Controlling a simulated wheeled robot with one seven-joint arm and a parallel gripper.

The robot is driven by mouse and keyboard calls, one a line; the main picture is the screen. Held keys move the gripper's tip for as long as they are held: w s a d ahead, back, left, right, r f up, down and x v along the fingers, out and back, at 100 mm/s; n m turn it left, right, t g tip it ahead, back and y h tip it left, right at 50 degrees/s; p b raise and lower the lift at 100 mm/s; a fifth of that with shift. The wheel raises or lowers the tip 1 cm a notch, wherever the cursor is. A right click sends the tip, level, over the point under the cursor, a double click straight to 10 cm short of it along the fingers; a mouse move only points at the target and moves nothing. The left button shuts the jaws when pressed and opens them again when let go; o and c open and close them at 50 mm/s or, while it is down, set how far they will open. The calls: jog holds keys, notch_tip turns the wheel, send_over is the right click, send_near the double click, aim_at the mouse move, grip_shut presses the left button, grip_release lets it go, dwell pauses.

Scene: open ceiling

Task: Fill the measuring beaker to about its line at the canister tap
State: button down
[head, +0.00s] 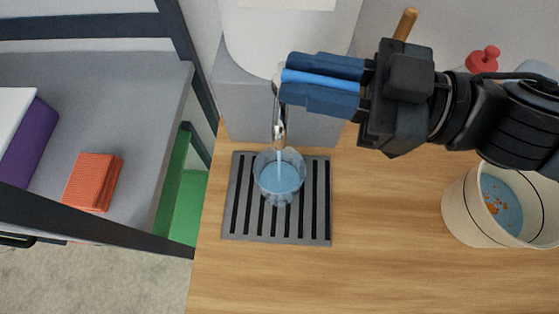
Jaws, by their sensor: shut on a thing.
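The clear measuring beaker (280,179) stands on the dark slotted drip grate (316,200) under the tap. Blue water is in it, and a thin pale stream runs down into it from the metal spout (279,128). I cannot make out the fill line. The white canister (289,38) stands on a grey block behind the grate. My gripper (288,82) reaches in from the right with its blue fingers shut at the top of the tap. The fingers hide most of what they hold, which appears to be the tap's handle.
A cream bucket (460,214) with blue water and orange bits stands on the wooden counter (380,250) at right. A red-topped object (484,58) is behind my arm. A grey shelf with an orange cloth (93,181) is at left. The front counter is clear.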

jog(key=shift+w+d, duration=0.15)
jog(key=shift+w, duration=0.2)
jog(key=shift+w+f+n+g+b, duration=0.2)
jog(key=shift+n+g+b, duration=0.4)
jog(key=shift+g, duration=0.2)
jog(key=shift+w+n+g+b, duration=0.1)
jog(key=shift+n+g+b, duration=0.2)
jog(key=shift+g, duration=0.1)
jog(key=shift+r+n+g, duration=0.25)
jog(key=shift+n+g, duration=0.05)
jog(key=shift+g, duration=0.4)
jog(key=shift+w+f+g+b, duration=0.1)
jog(key=shift+g+b, duration=0.2)
jog(key=shift+b, duration=0.1)
jog(key=c, duration=1.3)
grip_release()
jog(key=o, duration=0.4)
jog(key=shift+n, duration=0.3)
